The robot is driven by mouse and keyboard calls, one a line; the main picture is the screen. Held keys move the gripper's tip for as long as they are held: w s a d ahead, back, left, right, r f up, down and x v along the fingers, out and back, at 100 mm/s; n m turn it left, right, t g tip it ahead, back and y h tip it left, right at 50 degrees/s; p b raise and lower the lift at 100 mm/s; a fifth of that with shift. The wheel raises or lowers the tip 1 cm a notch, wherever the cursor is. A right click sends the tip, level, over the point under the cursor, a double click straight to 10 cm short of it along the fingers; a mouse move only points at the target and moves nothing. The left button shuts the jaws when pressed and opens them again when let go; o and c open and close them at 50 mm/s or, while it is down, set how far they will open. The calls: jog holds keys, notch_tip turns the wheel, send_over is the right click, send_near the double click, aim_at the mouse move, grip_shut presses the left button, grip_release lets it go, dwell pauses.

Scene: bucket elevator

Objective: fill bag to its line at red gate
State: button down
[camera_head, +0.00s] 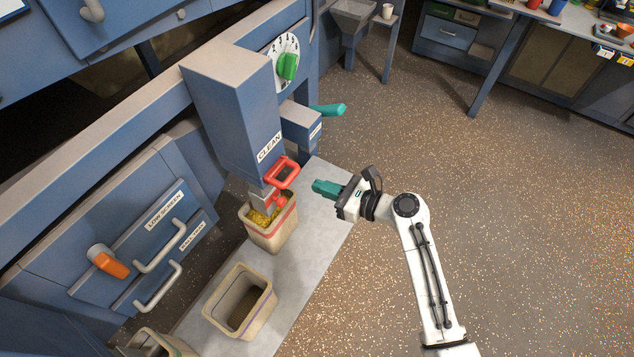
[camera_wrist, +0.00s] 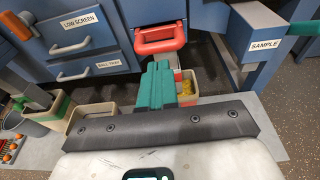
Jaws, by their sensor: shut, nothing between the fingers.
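The red gate handle (camera_head: 284,173) sits on the spout below the CLEAN label on a blue housing; it also shows in the wrist view (camera_wrist: 160,38). A beige bag (camera_head: 274,233) with a red line near its rim stands under the spout and holds yellow grain (camera_head: 263,216). How the grain sits against the line is hard to tell. In the wrist view the bag (camera_wrist: 188,95) is partly hidden by my fingers. My gripper (camera_head: 318,187) is shut and empty, to the right of the red handle and apart from it; its teal fingers (camera_wrist: 158,85) point toward the spout.
An empty-looking beige bin (camera_head: 240,300) stands on the grey shelf (camera_head: 318,232) in front of the bag. Drawers with handles and an orange knob (camera_head: 110,264) are at left. A teal handle (camera_head: 329,110) and a dial with a green knob (camera_head: 288,66) are behind. Floor at right is clear.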

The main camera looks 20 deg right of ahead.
jog(key=v, duration=0.8)
jog(key=shift+d+b, duration=0.15)
jog(key=shift+b, duration=0.25)
jog(key=shift+s+f, duration=0.15)
jog(key=s+a+f+n+g+h, duration=0.25)
jog(key=s+f+n+g, duration=0.4)
jog(key=s+n, duration=0.6)
jog(key=s+d+r+n+g+h, duration=0.1)
jog(key=s+d+n+g+h, duration=0.3)
jog(key=s+n, duration=0.8)
jog(key=d+n+h, duration=0.2)
jog(key=n+h, duration=0.1)
jog(key=shift+d+g, duration=0.35)
jog(key=shift+d, duration=0.05)
jog(key=shift+s+r, duration=0.1)
